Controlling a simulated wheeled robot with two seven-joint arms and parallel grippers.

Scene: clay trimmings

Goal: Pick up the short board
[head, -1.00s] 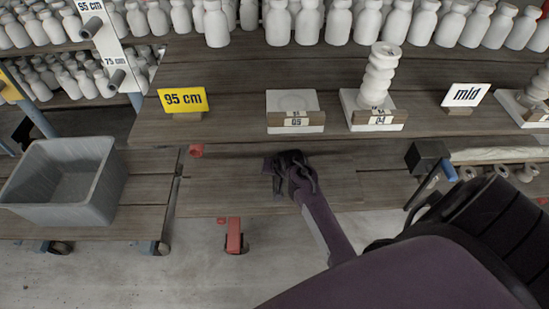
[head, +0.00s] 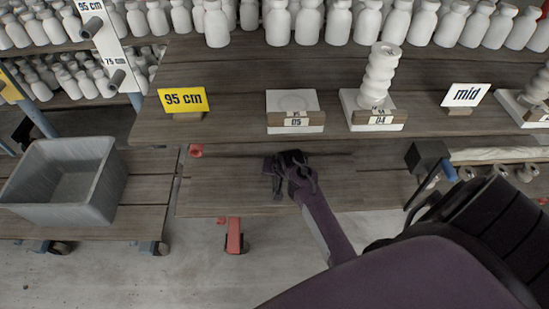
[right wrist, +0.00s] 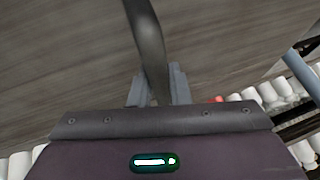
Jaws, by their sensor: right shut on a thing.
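My right gripper (head: 283,163) reaches over the low plank deck in the middle of the head view. In the right wrist view its two grey fingers (right wrist: 157,88) are shut on a narrow dark grey piece, seemingly the short board (right wrist: 148,40), which runs up and away from them. In the head view the board (head: 325,154) shows only as a thin dark strip running left and right of the gripper, just below the upper table's front edge. Its full shape is hard to tell. My left gripper is not in view.
The low wooden deck (head: 225,190) has red fittings. A grey bin (head: 100,190) stands at left. A dark block (head: 428,157) is at right.

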